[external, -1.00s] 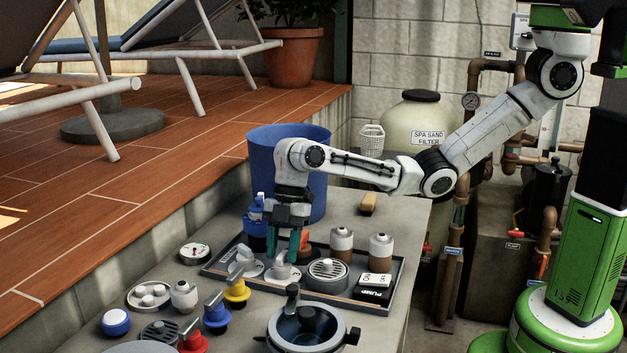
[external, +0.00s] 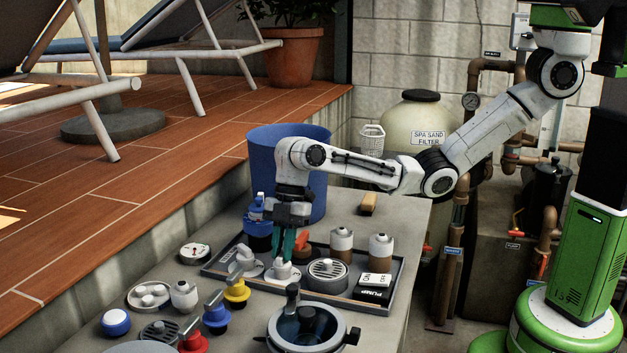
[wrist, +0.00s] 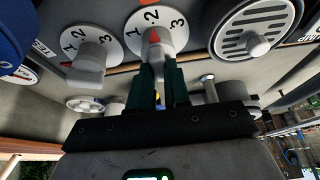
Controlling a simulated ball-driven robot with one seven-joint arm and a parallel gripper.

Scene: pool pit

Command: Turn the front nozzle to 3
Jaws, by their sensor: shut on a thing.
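The nozzle (external: 282,272) my gripper is on is a grey-white knob on a round white dial marked 1, 2 and 3. In the wrist view its dial (wrist: 133,35) shows a red pointer mark close to the 2. My gripper (external: 283,257) points down with its green fingers shut on the nozzle's knob. In the wrist view the gripper (wrist: 157,75) covers the lower part of the knob. A second, similar nozzle (external: 243,260) with its own 1-2-3 dial stands to the left; it also shows in the wrist view (wrist: 88,60).
Both nozzles stand in a dark-rimmed tray (external: 344,302). A round grey drain grille (external: 328,271) is close on the right, an orange handle (external: 303,242) just behind. Several coloured valves, including a yellow one (external: 237,291), stand in front. A blue bucket (external: 318,195) is behind the arm.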

